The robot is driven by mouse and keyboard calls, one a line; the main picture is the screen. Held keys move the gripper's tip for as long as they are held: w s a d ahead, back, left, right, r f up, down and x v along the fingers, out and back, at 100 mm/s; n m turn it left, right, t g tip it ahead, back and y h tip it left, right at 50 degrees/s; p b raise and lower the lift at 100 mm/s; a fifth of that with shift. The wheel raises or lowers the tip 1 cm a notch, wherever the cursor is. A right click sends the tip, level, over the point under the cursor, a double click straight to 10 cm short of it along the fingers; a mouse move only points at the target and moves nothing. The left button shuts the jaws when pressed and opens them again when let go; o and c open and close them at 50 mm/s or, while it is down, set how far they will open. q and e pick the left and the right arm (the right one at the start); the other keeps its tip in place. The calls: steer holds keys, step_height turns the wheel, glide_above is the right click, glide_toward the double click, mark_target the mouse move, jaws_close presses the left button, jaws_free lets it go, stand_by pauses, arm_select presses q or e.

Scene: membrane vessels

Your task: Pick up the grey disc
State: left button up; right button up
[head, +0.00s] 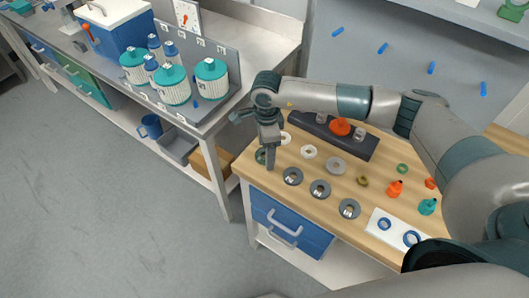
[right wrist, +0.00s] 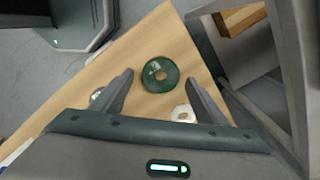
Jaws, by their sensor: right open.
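A grey disc (head: 336,165) with a centre hole lies flat on the wooden bench, right of a white ring (head: 309,151). It does not show in the right wrist view. My right gripper (head: 268,166) is at the bench's left corner, well left of the grey disc. Its jaws are open and empty. In the right wrist view the open fingers (right wrist: 161,78) frame a dark green disc (right wrist: 148,80) lying on the bench below. The green disc (head: 260,156) is partly hidden by the gripper in the head view. My left gripper is not in view.
Round metal holders (head: 320,189) stand along the bench front. A dark block with an orange knob (head: 340,127) is behind. A second white ring (right wrist: 182,113) lies near the right finger.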

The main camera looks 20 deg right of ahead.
stand_by(0.4)
steer(key=c, duration=1.1)
steer(key=shift+c, duration=0.2)
steer(key=shift+r+b, duration=0.45)
steer(key=shift+b, duration=0.05)
steer(key=r+b, duration=0.1)
steer(key=d+r+b, duration=0.1)
steer(key=r, duration=0.1)
steer(key=shift+s+r, duration=0.1)
steer(key=shift+s, duration=0.1)
steer(key=s+d+r+b, duration=0.4)
steer(key=s+d+r, duration=0.2)
steer(key=d, duration=0.2)
steer(key=shift+d+r, duration=0.4)
steer(key=shift+r, duration=0.1)
